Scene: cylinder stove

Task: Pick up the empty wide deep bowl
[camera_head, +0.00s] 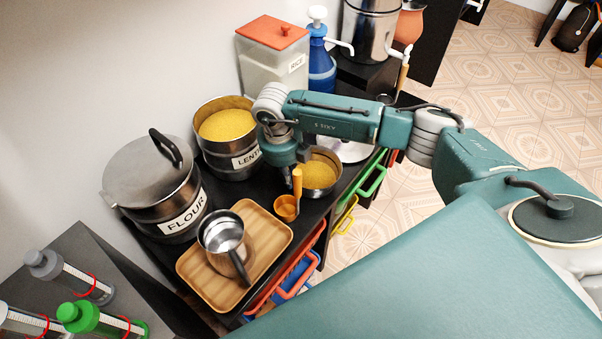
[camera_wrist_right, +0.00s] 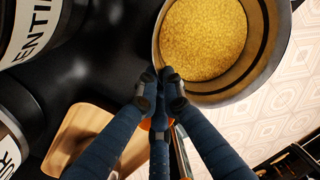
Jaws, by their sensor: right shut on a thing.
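A steel bowl (camera_head: 318,174) filled with yellow grains stands on the dark counter and is not empty. It also shows at the top right of the right wrist view (camera_wrist_right: 262,75). A pale round dish (camera_head: 352,150) lies behind it, mostly hidden by my right arm, so I cannot tell whether it is a deep bowl. My right gripper (camera_head: 296,166) is beside the filled bowl, shut on the upright handle of an orange scoop (camera_head: 286,208). Its fingertips (camera_wrist_right: 160,88) meet near the bowl's rim in the right wrist view. My left gripper is not in view.
A wooden tray (camera_head: 213,292) holds a steel jug (camera_head: 222,238). Pots labelled FLOUR (camera_head: 165,190) and LENTI… (camera_head: 222,150) stand at left and behind. A RICE container (camera_head: 270,60) and blue pump bottle (camera_head: 318,65) are at the back. Coloured drawers line the counter's right edge.

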